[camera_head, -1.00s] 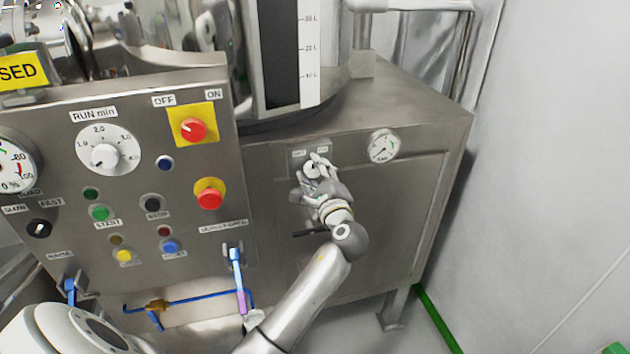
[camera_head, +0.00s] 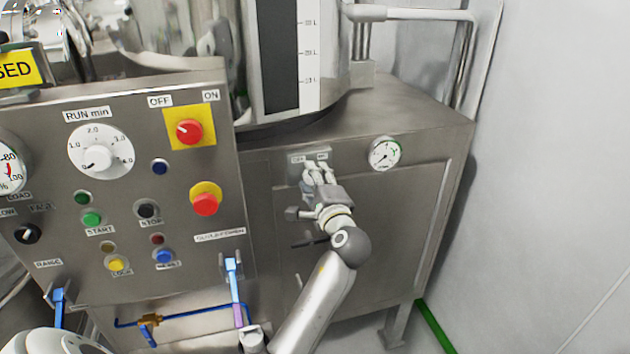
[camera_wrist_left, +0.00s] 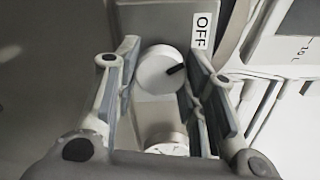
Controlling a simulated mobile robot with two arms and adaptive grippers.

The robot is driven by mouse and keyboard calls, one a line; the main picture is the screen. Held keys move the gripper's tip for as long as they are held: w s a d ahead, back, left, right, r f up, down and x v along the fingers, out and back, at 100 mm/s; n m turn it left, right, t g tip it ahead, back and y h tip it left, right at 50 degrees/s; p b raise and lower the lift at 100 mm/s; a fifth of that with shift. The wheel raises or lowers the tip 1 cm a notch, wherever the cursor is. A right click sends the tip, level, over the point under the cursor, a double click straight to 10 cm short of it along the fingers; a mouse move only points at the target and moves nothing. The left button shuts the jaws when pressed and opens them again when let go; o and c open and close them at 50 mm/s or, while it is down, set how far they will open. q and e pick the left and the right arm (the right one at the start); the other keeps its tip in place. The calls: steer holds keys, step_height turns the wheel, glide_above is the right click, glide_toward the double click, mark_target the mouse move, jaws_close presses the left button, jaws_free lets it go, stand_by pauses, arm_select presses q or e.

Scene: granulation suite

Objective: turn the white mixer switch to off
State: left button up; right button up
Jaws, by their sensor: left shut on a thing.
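The white mixer switch (camera_wrist_left: 157,74) is a round white knob with a black pointer mark, in the middle of the left wrist view. Its mark points to the right there, towards the label side and a little below the OFF label (camera_wrist_left: 203,30). My left gripper (camera_head: 318,170) is at the small switch plate (camera_head: 295,171) on the steel cabinet in the head view. Its fingers (camera_wrist_left: 163,60) are on either side of the knob, shut on it. In the head view the fingers hide most of the knob. My right gripper is not in view.
A round gauge (camera_head: 385,153) sits right of the switch plate. To the left stands a control panel with a red switch on yellow (camera_head: 189,131), a red button (camera_head: 206,203) and a white dial (camera_head: 100,152). A dark handle (camera_head: 305,243) is below my gripper.

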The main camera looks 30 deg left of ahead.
arm_select(q)
steer(key=o, duration=1)
steer(key=v, duration=1.2)
